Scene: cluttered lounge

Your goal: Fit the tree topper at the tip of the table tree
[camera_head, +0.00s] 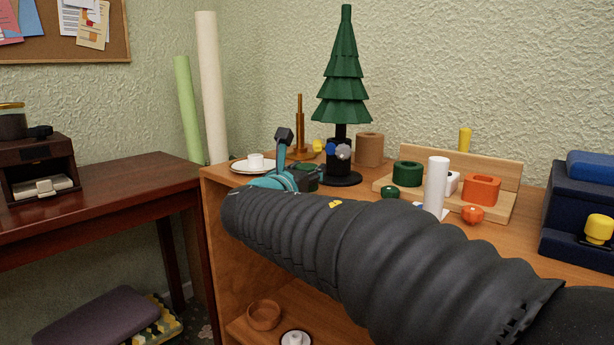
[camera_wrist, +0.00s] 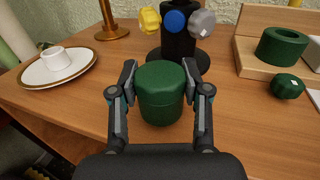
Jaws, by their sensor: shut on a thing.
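The dark green table tree (camera_head: 343,75) stands upright on a black stand (camera_head: 340,180) on the wooden cabinet top. Its tip shows at the top of the head view, with nothing on it. My gripper (camera_wrist: 159,80) is shut on a dark green, rounded cylinder (camera_wrist: 160,98) with a seam near its top. I cannot tell whether this is the tree topper. The held cylinder is in front of the tree's black base (camera_wrist: 178,38) and low over the cabinet top; I cannot tell whether it touches the wood. In the head view my arm hides part of the gripper.
Yellow (camera_wrist: 150,19), blue (camera_wrist: 175,21) and grey (camera_wrist: 202,23) knobs show at the tree's base. A white plate with a cup (camera_wrist: 57,62) is left. A wooden stand (camera_wrist: 262,60) with a green ring (camera_wrist: 282,46) is right. A brown candlestick (camera_head: 299,125) stands behind.

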